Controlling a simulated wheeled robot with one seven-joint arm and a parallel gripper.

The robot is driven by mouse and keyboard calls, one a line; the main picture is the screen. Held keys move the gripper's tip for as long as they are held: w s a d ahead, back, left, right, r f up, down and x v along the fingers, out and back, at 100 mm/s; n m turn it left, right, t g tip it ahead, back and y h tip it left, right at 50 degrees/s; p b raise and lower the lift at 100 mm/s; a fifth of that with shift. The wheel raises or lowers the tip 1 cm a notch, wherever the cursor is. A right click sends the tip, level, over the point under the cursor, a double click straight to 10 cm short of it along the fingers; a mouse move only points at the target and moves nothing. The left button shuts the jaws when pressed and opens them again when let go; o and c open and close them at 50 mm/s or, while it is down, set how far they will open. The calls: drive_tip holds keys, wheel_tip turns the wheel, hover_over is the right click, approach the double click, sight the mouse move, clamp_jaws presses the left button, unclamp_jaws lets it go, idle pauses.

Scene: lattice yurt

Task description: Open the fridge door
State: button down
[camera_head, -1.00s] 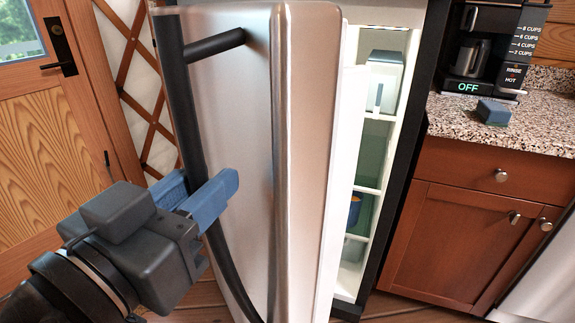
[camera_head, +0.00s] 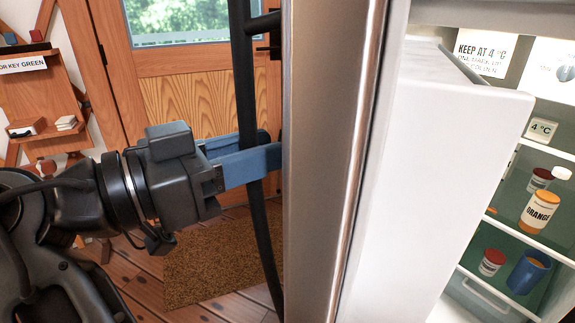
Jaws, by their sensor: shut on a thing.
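The steel fridge door (camera_head: 325,150) stands open and is seen nearly edge-on in the middle of the head view, with its white inner side (camera_head: 435,160) facing right. Its long black handle (camera_head: 246,85) runs down the door's left side. My gripper (camera_head: 258,158) comes from the left, its blue fingers on either side of the handle bar and shut on it. The fingertips are partly hidden by the door's edge. The fridge inside (camera_head: 540,185) shows at right.
A wooden door (camera_head: 195,105) is behind, with a brown mat (camera_head: 220,265) on the plank floor. A wall shelf (camera_head: 35,95) is at far left.

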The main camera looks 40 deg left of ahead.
drive_tip(key=shift+s+a+f, duration=0.1)
drive_tip(key=shift+s+a, duration=0.1)
drive_tip(key=shift+a, duration=0.45)
drive_tip(key=shift+s+a+f, duration=0.1)
drive_tip(key=shift+s+a, duration=0.1)
drive_tip(key=shift+a, duration=0.4)
drive_tip(key=shift+s, duration=0.1)
drive_tip(key=c, duration=1.1)
unclamp_jaws()
drive_tip(key=shift+o, duration=0.6)
drive_tip(key=shift+r, duration=0.15)
drive_tip(key=v, duration=0.7)
drive_tip(key=shift+s, duration=0.35)
